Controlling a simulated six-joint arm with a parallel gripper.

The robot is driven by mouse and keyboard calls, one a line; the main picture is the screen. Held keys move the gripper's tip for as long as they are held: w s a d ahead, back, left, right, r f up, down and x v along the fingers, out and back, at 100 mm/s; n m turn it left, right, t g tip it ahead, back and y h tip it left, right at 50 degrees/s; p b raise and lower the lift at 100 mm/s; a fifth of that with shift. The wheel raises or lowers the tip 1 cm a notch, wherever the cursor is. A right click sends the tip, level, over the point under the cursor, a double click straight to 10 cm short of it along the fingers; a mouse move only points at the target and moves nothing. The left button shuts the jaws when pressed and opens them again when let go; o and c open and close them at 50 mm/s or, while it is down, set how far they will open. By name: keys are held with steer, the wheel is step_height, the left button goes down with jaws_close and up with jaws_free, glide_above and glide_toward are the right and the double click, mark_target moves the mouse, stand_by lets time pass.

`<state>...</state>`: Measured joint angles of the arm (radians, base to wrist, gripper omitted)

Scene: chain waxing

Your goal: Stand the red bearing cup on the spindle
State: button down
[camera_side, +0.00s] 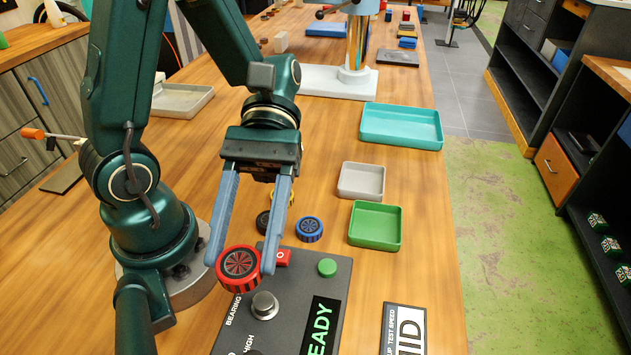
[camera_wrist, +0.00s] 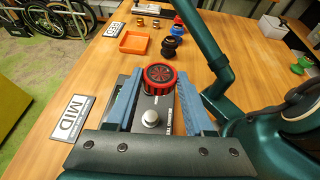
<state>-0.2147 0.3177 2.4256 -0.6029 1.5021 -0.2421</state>
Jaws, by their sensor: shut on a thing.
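The red bearing cup (camera_side: 240,268), with a dark spoked face and ribbed rim, is held between the fingertips of my gripper (camera_side: 241,262). It is near the back left corner of the dark tester box (camera_side: 285,325); its clearance above the box is hard to judge. The wrist view also shows the cup (camera_wrist: 159,76) at the finger ends. A short silver post (camera_side: 264,305), apparently the spindle, stands bare on the box beside the word BEARING. The post also shows in the wrist view (camera_wrist: 150,118), nearer the camera than the cup and apart from it.
A blue cup (camera_side: 309,229) and a dark cup (camera_side: 264,222) stand behind the box. A green button (camera_side: 327,268) and a red block or switch (camera_side: 280,258) are on the box. Green (camera_side: 375,226), grey (camera_side: 361,181) and teal (camera_side: 401,126) trays lie at right. A MID card (camera_side: 404,330) lies in front.

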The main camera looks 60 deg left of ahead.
steer(key=shift+w+a+f+n+t+h, duration=0.1)
steer(key=shift+w+a+n+t+h, duration=0.1)
steer(key=shift+w+n+t, duration=0.15)
steer(key=shift+w+a+f+n+t+h, duration=0.1)
steer(key=shift+w+n+t+h, duration=0.15)
steer(key=shift+w+n, duration=0.1)
steer(key=shift+s+f, duration=0.1)
steer(key=shift+f, duration=3.2)
steer(key=shift+f, duration=0.5)
steer(key=shift+c, duration=1)
jaws_free()
